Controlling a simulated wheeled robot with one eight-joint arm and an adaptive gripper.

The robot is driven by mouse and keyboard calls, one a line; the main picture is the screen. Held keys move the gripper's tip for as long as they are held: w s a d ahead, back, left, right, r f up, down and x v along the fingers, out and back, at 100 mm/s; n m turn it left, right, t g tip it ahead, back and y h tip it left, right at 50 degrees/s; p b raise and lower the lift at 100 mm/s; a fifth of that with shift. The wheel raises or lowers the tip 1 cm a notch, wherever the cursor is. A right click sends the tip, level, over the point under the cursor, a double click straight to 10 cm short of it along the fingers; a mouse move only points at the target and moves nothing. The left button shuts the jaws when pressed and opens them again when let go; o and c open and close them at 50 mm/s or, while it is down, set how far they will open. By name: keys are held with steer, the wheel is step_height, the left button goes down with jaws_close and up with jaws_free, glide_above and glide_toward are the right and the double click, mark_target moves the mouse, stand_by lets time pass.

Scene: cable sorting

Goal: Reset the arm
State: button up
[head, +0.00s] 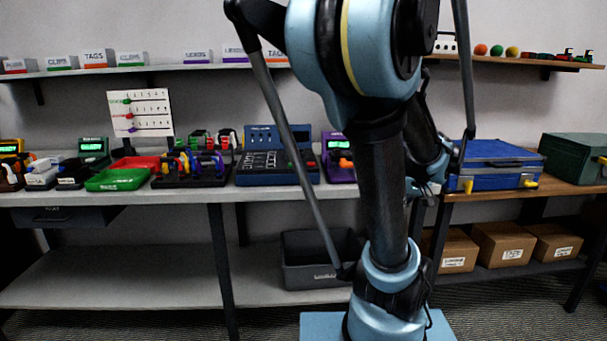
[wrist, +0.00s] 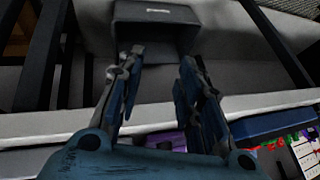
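My arm stands in the middle of the head view, with its large blue joint in front of the shelves. My gripper (wrist: 158,88) shows in the wrist view with its two blue-grey fingers apart and nothing between them. In the head view my gripper (head: 428,188) is partly hidden behind my own arm, near the workbench's front edge. In the wrist view the fingers point toward a dark grey bin (wrist: 155,35) on the lower shelf, apart from it. The same bin (head: 305,265) shows in the head view.
The workbench (head: 120,195) holds a green tray (head: 118,180), a red tray (head: 135,162), a blue tester case (head: 275,155) and several devices. A blue case (head: 495,165) and a green case (head: 575,157) stand at right. Cardboard boxes (head: 500,245) sit below. The lower shelf's left side is clear.

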steer(key=s+a+f+g+h, duration=0.1)
steer(key=s+a+f+h, duration=0.1)
steer(key=s, duration=0.4)
steer(key=s+a+f+g+h, duration=0.1)
steer(key=s+a+f+g, duration=0.1)
steer(key=s+a+f, duration=0.2)
steer(key=shift+s+a+f+h, duration=0.4)
steer(key=shift+s+a, duration=0.7)
steer(key=shift+s, duration=0.65)
steer(key=shift+s, duration=0.1)
